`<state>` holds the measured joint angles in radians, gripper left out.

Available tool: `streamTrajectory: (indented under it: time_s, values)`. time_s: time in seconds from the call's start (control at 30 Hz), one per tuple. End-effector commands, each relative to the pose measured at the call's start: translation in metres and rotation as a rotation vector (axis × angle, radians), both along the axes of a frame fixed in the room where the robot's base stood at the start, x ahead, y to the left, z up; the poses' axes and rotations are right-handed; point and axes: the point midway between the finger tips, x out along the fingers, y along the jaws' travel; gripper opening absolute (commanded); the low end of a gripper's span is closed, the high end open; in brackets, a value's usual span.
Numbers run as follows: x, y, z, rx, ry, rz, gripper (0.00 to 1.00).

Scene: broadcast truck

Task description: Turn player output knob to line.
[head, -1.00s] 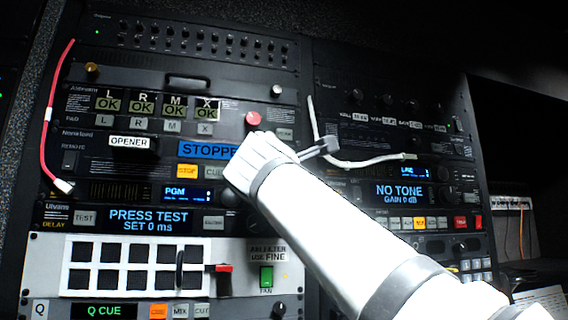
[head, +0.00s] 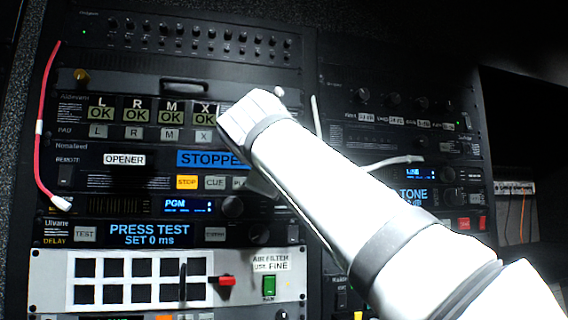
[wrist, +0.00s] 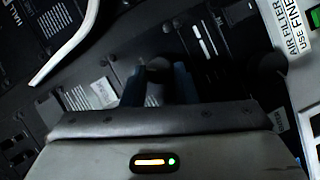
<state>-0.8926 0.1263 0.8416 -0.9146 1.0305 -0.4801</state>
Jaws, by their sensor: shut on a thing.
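The player output knob (head: 232,206) is a dark round knob just right of the blue display reading PGM (head: 188,206). My gripper (wrist: 158,84) shows in the wrist view with both dark fingers shut on a dark knob, which I take to be this one. The knob's pointer and markings cannot be made out. In the head view my white arm reaches in from the lower right and hides most of the gripper.
Above the display is the player panel with a blue STOPPED screen (head: 212,158). A white cable (head: 385,164) hangs to the right, also seen in the wrist view (wrist: 66,44). Another dark knob (wrist: 270,66) is close beside the gripper. A red cable (head: 38,130) hangs at the left.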

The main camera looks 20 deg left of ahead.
Motion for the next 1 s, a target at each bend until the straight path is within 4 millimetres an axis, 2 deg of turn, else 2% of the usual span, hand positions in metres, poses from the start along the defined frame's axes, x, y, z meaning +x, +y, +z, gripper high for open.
streamTrajectory:
  time_s: [0.4,0.93,0.97,1.0]
  values:
    - [0.0005,-0.0017,0.0034,0.152,0.088,-0.001,0.03]
    - [0.0005,-0.0011,0.0026,0.168,0.100,0.000,0.03]
    - [0.0005,-0.0011,0.0026,0.168,0.100,0.000,0.28]
    - [0.0005,-0.0010,0.0025,0.168,0.100,0.000,0.31]
